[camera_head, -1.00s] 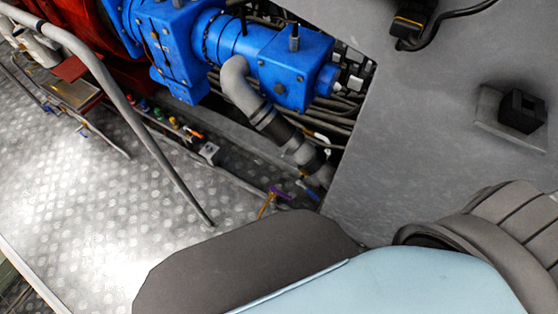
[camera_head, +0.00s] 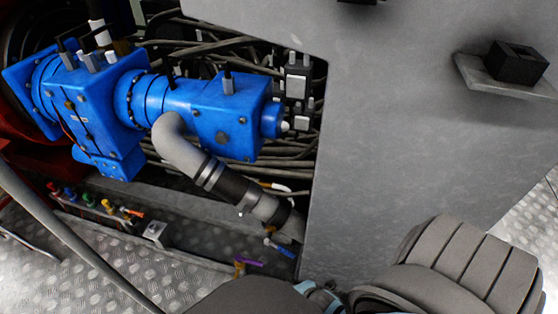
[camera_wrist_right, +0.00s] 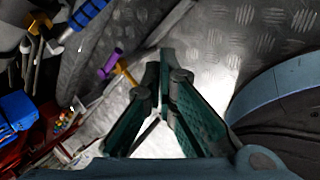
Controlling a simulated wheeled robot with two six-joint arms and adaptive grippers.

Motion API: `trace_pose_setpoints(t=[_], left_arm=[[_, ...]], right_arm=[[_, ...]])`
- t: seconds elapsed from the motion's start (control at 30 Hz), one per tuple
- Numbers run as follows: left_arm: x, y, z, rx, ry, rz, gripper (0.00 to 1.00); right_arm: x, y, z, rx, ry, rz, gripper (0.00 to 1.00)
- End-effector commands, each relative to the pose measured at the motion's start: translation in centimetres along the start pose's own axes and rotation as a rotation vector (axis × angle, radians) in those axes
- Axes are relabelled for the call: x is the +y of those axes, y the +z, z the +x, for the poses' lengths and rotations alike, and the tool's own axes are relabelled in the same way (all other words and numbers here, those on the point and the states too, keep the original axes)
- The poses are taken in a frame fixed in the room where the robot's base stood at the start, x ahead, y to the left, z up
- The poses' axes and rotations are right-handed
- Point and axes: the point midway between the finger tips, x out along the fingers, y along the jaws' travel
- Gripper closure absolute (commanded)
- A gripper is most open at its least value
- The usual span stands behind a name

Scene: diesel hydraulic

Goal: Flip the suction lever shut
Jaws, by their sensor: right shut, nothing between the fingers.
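In the head view, a valve lever with a blue handle (camera_head: 279,248) sits on the lower end of the grey pipe (camera_head: 216,180). Just below it is a second lever with a purple handle (camera_head: 248,261) on a yellow-orange stem. The frames do not show which is the suction lever. In the right wrist view, the blue handle (camera_wrist_right: 88,14) is at the upper left and the purple handle (camera_wrist_right: 109,64) is nearer the fingers. My right gripper (camera_wrist_right: 166,62) is shut and empty, its tips apart from both handles in the picture. My left gripper is not in view.
A blue pump housing (camera_head: 200,105) stands above the pipe. A large grey panel (camera_head: 400,130) fills the right, with a black box (camera_head: 515,63) on it. A grey rail (camera_head: 60,230) crosses the lower left. Coloured small valves (camera_head: 88,199) line the floor edge.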

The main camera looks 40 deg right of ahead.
Motion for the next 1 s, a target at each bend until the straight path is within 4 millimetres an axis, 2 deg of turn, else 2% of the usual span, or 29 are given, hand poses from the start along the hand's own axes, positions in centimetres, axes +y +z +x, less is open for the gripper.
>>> trace_pose_setpoints(t=[0.03, 0.1, 0.2, 0.33, 0.63, 0.83, 1.0], left_arm=[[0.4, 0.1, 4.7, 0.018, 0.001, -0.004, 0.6], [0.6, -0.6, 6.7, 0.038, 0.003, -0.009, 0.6], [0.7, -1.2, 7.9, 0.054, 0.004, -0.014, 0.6], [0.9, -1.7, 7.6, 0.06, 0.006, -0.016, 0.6], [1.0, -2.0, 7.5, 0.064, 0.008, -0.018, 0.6], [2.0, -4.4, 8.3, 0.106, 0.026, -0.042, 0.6], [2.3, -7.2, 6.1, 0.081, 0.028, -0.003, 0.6]], right_arm=[[0.4, -0.4, 4.2, 0.001, 0.059, -0.164, 1.0], [2.7, -0.8, 5.7, -0.013, 0.129, -0.384, 1.0], [5.0, -1.2, 6.4, -0.039, 0.188, -0.577, 1.0], [6.0, -1.3, 6.0, -0.051, 0.206, -0.649, 1.0], [6.1, -1.2, 6.1, -0.05, 0.203, -0.644, 1.0], [6.4, -1.3, 8.8, -0.05, 0.204, -0.642, 1.0], [6.8, -1.3, 11.4, -0.05, 0.203, -0.641, 1.0]])
